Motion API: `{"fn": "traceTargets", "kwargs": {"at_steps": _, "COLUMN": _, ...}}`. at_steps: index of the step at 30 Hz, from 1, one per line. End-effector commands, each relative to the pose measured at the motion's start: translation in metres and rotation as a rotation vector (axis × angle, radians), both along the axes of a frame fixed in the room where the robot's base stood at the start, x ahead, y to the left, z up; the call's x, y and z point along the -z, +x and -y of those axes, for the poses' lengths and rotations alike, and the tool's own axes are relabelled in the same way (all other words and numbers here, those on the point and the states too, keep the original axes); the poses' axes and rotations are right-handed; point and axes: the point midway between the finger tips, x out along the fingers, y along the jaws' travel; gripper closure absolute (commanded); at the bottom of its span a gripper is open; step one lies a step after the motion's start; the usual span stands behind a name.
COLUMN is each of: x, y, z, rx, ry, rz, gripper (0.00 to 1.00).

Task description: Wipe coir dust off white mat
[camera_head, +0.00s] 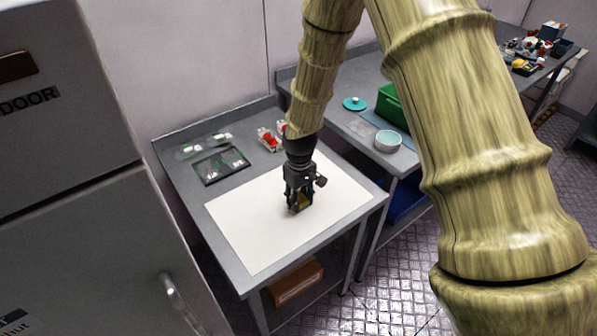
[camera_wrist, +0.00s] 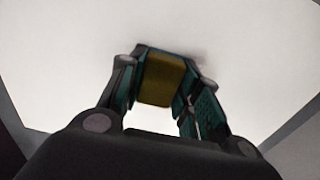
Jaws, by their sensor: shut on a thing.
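The white mat (camera_head: 250,225) lies flat on a grey metal table and fills most of the wrist view (camera_wrist: 60,60). My gripper (camera_head: 298,207) points down over the middle of the mat. It is shut on a yellowish block, which looks like a sponge (camera_wrist: 162,80), held between the fingers in the wrist view. The sponge is at or just above the mat; I cannot tell if it touches. A faint shadow lies beside it. No coir dust can be made out on the mat; the part under my gripper is hidden.
A dark tray (camera_head: 221,165) and red-and-white items (camera_head: 268,139) sit behind the mat. A second table at right holds a light bowl (camera_head: 388,141), a teal lid (camera_head: 354,103) and a green crate (camera_head: 390,104). A grey cabinet (camera_head: 90,240) stands close at left.

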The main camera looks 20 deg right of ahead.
Motion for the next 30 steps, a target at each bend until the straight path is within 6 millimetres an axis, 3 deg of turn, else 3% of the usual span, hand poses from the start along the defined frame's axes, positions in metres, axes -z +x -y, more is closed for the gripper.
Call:
{"fn": "traceTargets", "kwargs": {"at_steps": 3, "x": -0.007, "y": 0.000, "z": 0.004, "rx": -0.001, "ry": 0.000, "rz": -0.001, "gripper": 0.89}}
{"fn": "traceTargets", "kwargs": {"at_steps": 6, "x": -0.028, "y": 0.000, "z": 0.005, "rx": 0.000, "ry": 0.000, "rz": 0.000, "gripper": 0.89}}
{"fn": "traceTargets", "kwargs": {"at_steps": 21, "x": -0.072, "y": 0.000, "z": 0.004, "rx": -0.001, "ry": 0.000, "rz": 0.000, "gripper": 0.89}}
{"fn": "traceTargets", "kwargs": {"at_steps": 30, "x": -0.081, "y": 0.000, "z": 0.004, "rx": -0.001, "ry": 0.000, "rz": -0.001, "gripper": 0.89}}
